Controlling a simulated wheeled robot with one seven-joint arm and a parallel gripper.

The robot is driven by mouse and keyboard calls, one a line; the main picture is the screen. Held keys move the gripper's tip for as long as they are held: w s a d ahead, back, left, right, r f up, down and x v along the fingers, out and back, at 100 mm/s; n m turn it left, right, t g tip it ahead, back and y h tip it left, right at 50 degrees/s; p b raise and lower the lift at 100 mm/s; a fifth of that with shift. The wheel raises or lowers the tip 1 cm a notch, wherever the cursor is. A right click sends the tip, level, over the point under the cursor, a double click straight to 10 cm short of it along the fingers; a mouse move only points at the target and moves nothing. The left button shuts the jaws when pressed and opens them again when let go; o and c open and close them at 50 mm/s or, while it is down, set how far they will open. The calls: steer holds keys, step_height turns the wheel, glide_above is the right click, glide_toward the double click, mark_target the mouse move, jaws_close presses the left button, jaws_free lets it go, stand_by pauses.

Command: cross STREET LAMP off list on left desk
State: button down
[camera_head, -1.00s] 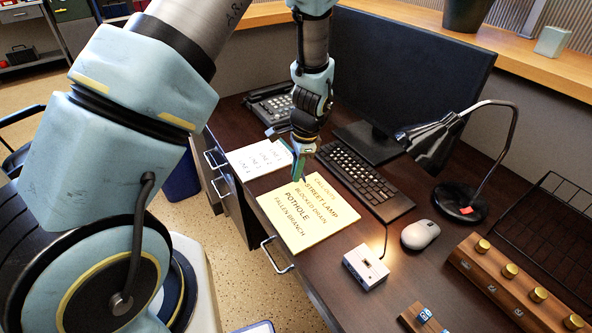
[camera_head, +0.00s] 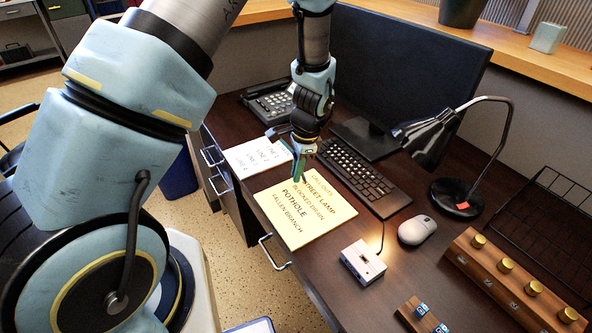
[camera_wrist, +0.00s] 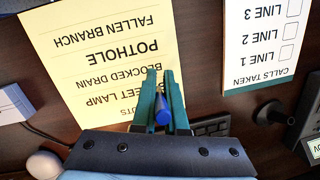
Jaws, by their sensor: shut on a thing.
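The yellow list (camera_head: 300,222) lies on the dark desk, headed CALL-OUTS, with STREET LAMP as its first entry. It shows upside down in the wrist view (camera_wrist: 90,50). My gripper (camera_head: 299,176) points down over the list's far edge, at the start of the STREET LAMP line. In the wrist view my gripper's green fingers (camera_wrist: 163,100) are shut on a blue pen (camera_wrist: 162,113). The fingers hide the first letters of STREET LAMP. I cannot tell whether the pen touches the paper. I see no clear stroke through STREET LAMP.
A white CALLS TAKEN sheet (camera_wrist: 262,45) lies beside the list. A keyboard (camera_head: 357,175), small white box (camera_head: 362,263), mouse (camera_head: 417,230) and black lamp (camera_head: 430,140) stand to the right. A monitor (camera_head: 405,80) and telephone (camera_head: 268,102) stand behind.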

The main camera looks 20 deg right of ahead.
steer(key=shift+s+d+p, duration=0.15)
steer(key=shift+s+d, duration=0.25)
steer(key=shift+s, duration=1.65)
steer(key=shift+s+d+p, duration=0.15)
steer(key=shift+s+d, duration=0.2)
steer(key=shift+s, duration=1.75)
steer(key=shift+s+d+p, duration=0.15)
steer(key=shift+s+d, duration=0.25)
steer(key=shift+s, duration=1.65)
stand_by(1.8)
